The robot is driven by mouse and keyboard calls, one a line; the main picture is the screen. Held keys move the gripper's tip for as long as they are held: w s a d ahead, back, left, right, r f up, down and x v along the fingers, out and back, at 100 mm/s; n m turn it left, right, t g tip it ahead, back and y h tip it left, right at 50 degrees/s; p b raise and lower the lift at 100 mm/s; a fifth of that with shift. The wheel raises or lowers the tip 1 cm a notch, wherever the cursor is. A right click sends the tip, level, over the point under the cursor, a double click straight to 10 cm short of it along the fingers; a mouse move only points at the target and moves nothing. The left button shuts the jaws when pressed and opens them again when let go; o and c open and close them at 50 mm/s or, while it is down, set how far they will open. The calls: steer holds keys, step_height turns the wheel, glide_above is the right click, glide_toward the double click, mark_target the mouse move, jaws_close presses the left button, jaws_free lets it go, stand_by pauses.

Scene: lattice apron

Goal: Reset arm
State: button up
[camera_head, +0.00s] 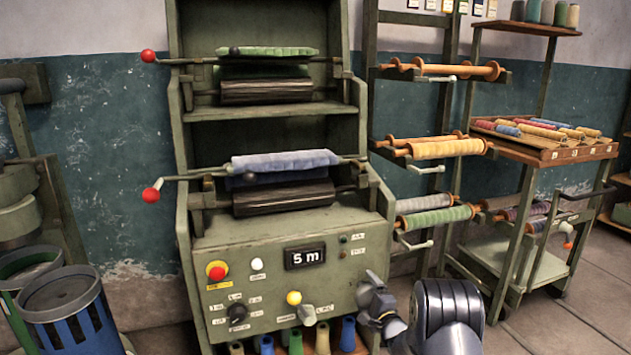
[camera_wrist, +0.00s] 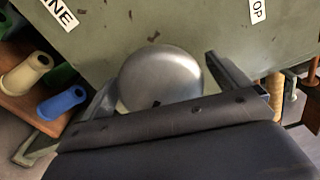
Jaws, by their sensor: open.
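My gripper (camera_head: 372,305) is in front of the lower right of the green machine's control panel (camera_head: 262,280) in the head view. In the wrist view my gripper (camera_wrist: 162,74) is open, one finger on each side of a rounded silver knob (camera_wrist: 160,76). I cannot tell whether the fingers touch it. In the head view a silver lever knob (camera_head: 307,314) sticks out of the panel, left of my gripper. My gripper's dark body hides the lower part of the wrist view.
Blue (camera_wrist: 62,103) and cream (camera_wrist: 26,73) spools stand close by at left in the wrist view. A rack of rollers (camera_head: 440,148) and a wheeled cart (camera_head: 520,250) stand right of the machine. Bins (camera_head: 68,300) are at left. Floor is clear at lower right.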

steer(key=n+b, duration=0.1)
steer(key=n, duration=0.3)
steer(key=shift+f+n, duration=0.1)
steer(key=shift+n, duration=0.3)
steer(key=n+b, duration=0.1)
steer(key=n, duration=0.2)
steer(key=shift+n, duration=0.4)
steer(key=n, duration=0.4)
steer(key=shift+n+b, duration=0.4)
steer(key=n, duration=0.3)
steer(key=shift+n, duration=0.3)
